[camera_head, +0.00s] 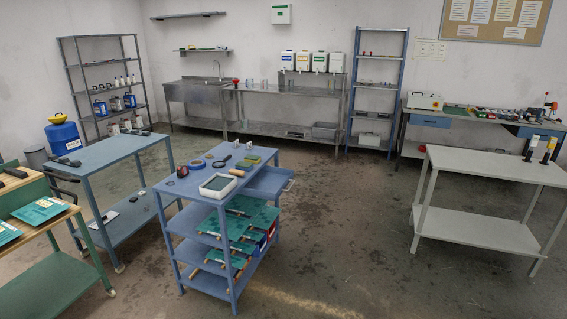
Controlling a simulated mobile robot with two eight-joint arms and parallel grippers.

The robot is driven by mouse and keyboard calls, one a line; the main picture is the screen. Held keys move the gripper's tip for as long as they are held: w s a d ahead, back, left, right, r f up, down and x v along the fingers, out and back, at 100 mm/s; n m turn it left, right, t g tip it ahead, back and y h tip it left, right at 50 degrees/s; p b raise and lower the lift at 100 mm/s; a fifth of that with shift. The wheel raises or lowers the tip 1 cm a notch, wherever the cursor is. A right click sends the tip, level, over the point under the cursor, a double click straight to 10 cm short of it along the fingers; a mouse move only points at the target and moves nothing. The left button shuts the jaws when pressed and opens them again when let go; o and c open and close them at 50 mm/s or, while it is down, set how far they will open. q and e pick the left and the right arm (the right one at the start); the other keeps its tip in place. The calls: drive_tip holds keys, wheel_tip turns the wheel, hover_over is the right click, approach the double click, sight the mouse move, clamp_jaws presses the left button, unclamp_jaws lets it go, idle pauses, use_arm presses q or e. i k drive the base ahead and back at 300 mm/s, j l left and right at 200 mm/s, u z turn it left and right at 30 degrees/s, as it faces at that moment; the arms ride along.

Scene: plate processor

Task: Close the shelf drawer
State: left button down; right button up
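The blue shelf unit (215,230) stands in the middle of the floor. Its shelf drawer (272,182) sticks out on the right side, just below the top, so it is open. The drawer's handle (289,186) is on its outer right end. The drawer looks empty, though its inside is only partly seen. Neither of my grippers is in view.
The shelf top holds a white tray (218,186), a tape roll (196,164) and small tools; green boards (250,216) lie below. A blue table (110,150) stands left, a grey table (490,165) right. Floor (345,215) right of the drawer is clear.

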sight(269, 183)
drive_tip(key=i, duration=1.7)
drive_tip(key=i+z, duration=0.2)
drive_tip(key=z, duration=0.2)
drive_tip(key=i+j+z, duration=0.1)
drive_tip(key=z, duration=0.25)
drive_tip(key=i+j+z, duration=0.2)
drive_tip(key=z, duration=0.2)
drive_tip(key=i, duration=0.1)
